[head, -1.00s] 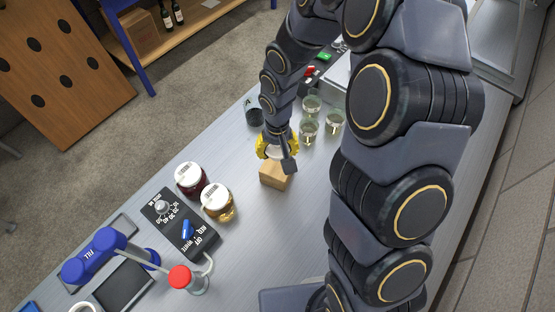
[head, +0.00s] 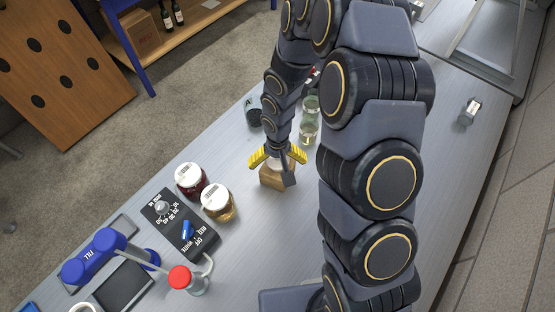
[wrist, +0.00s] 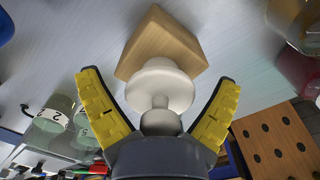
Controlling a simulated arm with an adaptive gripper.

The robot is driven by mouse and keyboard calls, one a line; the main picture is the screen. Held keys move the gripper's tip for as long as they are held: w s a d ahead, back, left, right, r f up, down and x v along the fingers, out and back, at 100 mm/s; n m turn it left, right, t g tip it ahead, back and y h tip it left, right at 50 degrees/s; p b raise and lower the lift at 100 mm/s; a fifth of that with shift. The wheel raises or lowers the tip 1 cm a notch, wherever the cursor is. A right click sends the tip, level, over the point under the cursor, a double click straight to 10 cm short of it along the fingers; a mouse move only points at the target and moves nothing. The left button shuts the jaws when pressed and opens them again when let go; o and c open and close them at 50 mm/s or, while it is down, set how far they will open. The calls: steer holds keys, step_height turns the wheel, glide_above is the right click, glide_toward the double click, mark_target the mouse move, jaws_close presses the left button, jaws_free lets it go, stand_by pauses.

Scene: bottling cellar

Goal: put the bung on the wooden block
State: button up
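The wooden block (head: 270,180) stands on the grey bench below my gripper; it also shows in the wrist view (wrist: 160,38). The bung (wrist: 161,84) is pale, with a wide disc and a narrower neck. It appears to rest on the block, its disc overlapping the block's face in the wrist view. My gripper (head: 278,160) is over the block with its yellow fingers spread wide. In the wrist view the open fingers (wrist: 158,79) stand on both sides of the bung, with gaps between. In the head view the bung is mostly hidden by the fingers.
Two lidded jars (head: 217,202) and a black control box (head: 182,224) stand left of the block. Glasses (head: 308,132) and a dark cup (head: 254,114) stand behind it. My arm covers the bench to the right.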

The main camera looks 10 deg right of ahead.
step_height(320, 180, up, 12)
steer(key=shift+s+r, duration=0.1)
steer(key=shift+r, duration=0.15)
stand_by(0.5)
steer(key=s+d+r, duration=0.2)
steer(key=s+r, duration=0.2)
steer(key=s, duration=0.3)
steer(key=s+d+r+g, duration=0.1)
steer(key=s+r, duration=0.3)
steer(key=s, duration=0.3)
steer(key=s+d+r, duration=0.2)
steer(key=s+r, duration=0.2)
steer(key=s, duration=0.4)
steer(key=shift+d+r+g, duration=0.2)
steer(key=shift+d+g, duration=0.15)
steer(key=shift+g, duration=0.05)
